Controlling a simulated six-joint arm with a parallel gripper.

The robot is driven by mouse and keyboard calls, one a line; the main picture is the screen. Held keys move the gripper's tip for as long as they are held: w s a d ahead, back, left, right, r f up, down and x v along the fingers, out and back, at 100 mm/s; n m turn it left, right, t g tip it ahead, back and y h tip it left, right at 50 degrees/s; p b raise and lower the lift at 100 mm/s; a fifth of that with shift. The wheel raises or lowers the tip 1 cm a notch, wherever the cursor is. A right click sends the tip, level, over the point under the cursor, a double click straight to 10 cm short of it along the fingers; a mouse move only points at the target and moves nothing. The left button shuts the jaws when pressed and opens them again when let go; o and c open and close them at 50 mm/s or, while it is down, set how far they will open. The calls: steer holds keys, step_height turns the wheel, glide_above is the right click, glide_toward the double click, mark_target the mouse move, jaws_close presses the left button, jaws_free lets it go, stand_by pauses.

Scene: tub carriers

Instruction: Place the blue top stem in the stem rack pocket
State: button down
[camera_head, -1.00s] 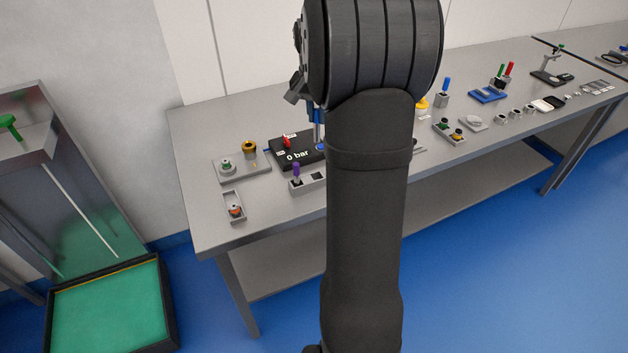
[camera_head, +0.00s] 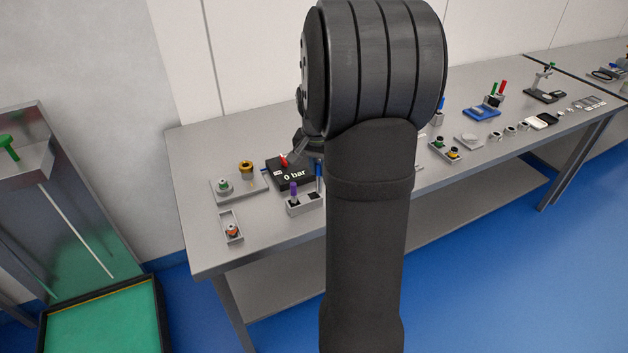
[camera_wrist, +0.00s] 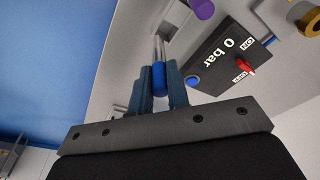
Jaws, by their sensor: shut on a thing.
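My gripper (camera_wrist: 160,82) is shut on the blue top stem, whose blue top (camera_wrist: 159,76) is between the fingers in the wrist view. Its silver shaft points away from the gripper toward the grey stem rack (camera_head: 304,207). In the head view the blue stem (camera_head: 318,171) appears beside or over the rack's right end, partly hidden by my arm. I cannot tell whether its tip is inside a pocket. A purple-top stem (camera_head: 294,188) stands in the rack's left part, and a dark pocket (camera_head: 314,196) shows to its right.
The black gauge box reading 0 bar (camera_head: 292,177), with a red switch, stands close behind the rack. A plate with a green-topped part (camera_head: 223,185) and a small tray (camera_head: 232,230) are to the left. Bare bench (camera_head: 270,225) lies in front.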

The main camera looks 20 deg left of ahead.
steer(key=shift+w+a+f, duration=0.1)
steer(key=shift+a+f, duration=0.15)
steer(key=shift+f, duration=0.55)
steer(key=shift+s+a+f, duration=0.1)
steer(key=shift+a+f, duration=0.1)
steer(key=shift+f, duration=0.6)
steer(key=shift+w+a+f, duration=0.1)
steer(key=shift+a+f, duration=0.15)
steer(key=shift+f, duration=0.55)
steer(key=shift+f, duration=0.1)
steer(key=c, duration=1.4)
jaws_free()
steer(key=r, duration=0.4)
steer(key=s+r, duration=0.1)
steer(key=r, duration=0.3)
steer(key=s+r, duration=0.1)
steer(key=r, duration=0.3)
steer(key=shift+w, duration=0.1)
